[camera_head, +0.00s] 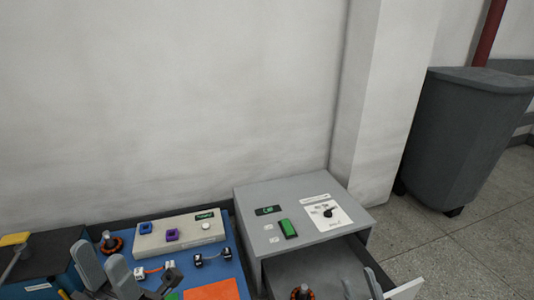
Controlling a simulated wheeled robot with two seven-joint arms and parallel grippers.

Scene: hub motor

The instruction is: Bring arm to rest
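My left gripper (104,264) shows at the lower left, over the left side of the blue work mat (235,262). Its two grey fingers stand apart with nothing visible between them. My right gripper (360,283) shows only in part at the bottom right, by the open drawer (330,265). Its grey fingertips appear apart, with nothing seen held; the rest is cut off by the frame edge. A motor part with a copper-coloured winding (303,291) is in the drawer area, partly cut off.
A beige panel (180,236) with blue and purple blocks stands on the mat. An orange sheet (212,290) lies in front. The grey cabinet (260,199) has a green item and a white sheet on top. A bin (465,130) stands at right, with open floor before it.

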